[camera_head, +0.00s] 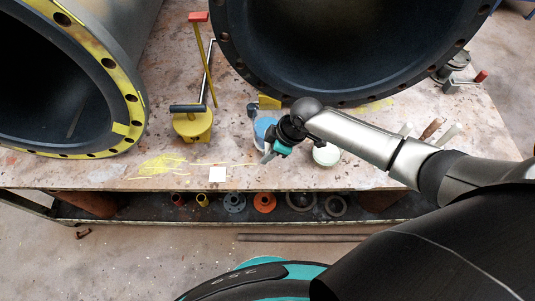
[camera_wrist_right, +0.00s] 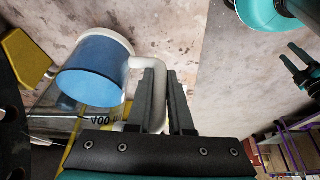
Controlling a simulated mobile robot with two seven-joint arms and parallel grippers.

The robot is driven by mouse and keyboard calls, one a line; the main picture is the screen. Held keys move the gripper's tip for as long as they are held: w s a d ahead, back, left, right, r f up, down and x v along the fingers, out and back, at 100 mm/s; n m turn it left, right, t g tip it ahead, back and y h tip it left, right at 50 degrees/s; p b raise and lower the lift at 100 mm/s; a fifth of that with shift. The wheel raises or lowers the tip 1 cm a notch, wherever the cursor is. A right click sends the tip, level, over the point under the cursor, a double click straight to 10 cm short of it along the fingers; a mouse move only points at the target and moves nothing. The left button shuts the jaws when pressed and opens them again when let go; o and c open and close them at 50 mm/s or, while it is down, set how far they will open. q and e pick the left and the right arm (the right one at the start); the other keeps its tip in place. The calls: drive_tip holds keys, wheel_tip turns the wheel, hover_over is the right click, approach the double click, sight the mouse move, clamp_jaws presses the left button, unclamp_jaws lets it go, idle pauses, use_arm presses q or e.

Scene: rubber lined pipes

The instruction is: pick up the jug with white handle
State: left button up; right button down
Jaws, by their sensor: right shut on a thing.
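The jug (camera_head: 265,126) has a blue body and stands at the table's front half, partly hidden by my right gripper (camera_head: 273,151) in the head view. In the right wrist view the jug (camera_wrist_right: 92,68) shows its blue inside or base, a white rim and a white handle (camera_wrist_right: 157,70). The two fingers of my right gripper (camera_wrist_right: 164,85) are closed around the handle. Whether the jug touches the table is hard to tell. What looks like my left gripper (camera_wrist_right: 297,65) shows at the right edge of the right wrist view, fingers apart and empty.
Large black-lined pipes (camera_head: 137,104) stand at left and back. A yellow stand (camera_head: 193,125) with a red-topped rod is left of the jug. A pale round container (camera_head: 326,155) sits close on the right. Several flanges (camera_head: 265,202) lie on the lower shelf. The table's front left is fairly clear.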

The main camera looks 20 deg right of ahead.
wheel_tip(320, 180, up, 14)
drive_tip(key=p, duration=0.4)
drive_tip(key=shift+r, duration=0.2)
use_arm(q)
drive_tip(key=r, duration=0.2)
drive_tip(key=r+p, duration=0.1)
drive_tip(key=r, duration=0.2)
drive_tip(key=shift+s+a+r, duration=0.1)
drive_tip(key=shift+a, duration=0.1)
use_arm(e)
wheel_tip(320, 180, up, 3)
drive_tip(key=shift+w+f, duration=0.1)
drive_tip(key=shift+f, duration=0.1)
